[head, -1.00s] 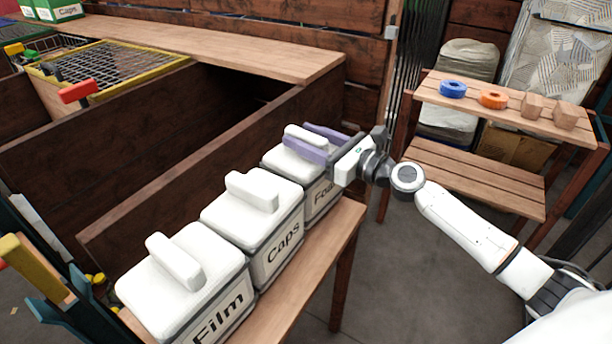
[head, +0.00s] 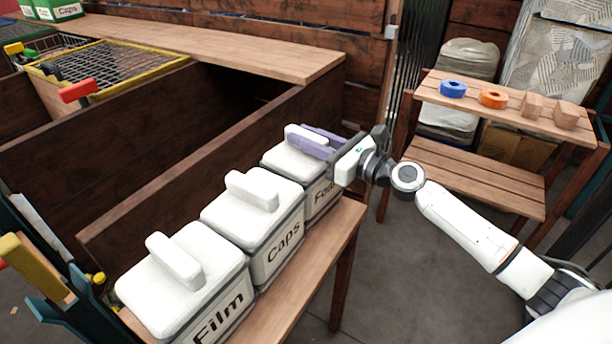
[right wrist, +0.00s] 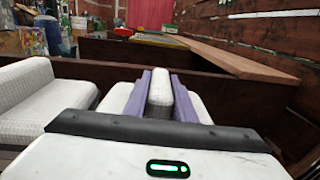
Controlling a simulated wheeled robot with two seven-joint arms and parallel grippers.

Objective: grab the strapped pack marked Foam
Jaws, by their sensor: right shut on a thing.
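The white strapped pack marked Foam (head: 287,160) stands at the far end of a row on a narrow wooden bench, its label partly hidden by my right gripper. My right gripper (head: 316,142) has its purple fingers shut on the pack's raised white handle. In the right wrist view the handle (right wrist: 159,90) sits between the two purple fingers. The pack still rests in line with its neighbours. My left gripper is not in view.
The Caps pack (head: 250,207) stands close beside the Foam pack, and the Film pack (head: 185,280) is nearest. A dark wooden wall (head: 150,205) runs behind them. A wooden rack (head: 470,180) with blue and orange rings stands at right. Floor between bench and rack is clear.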

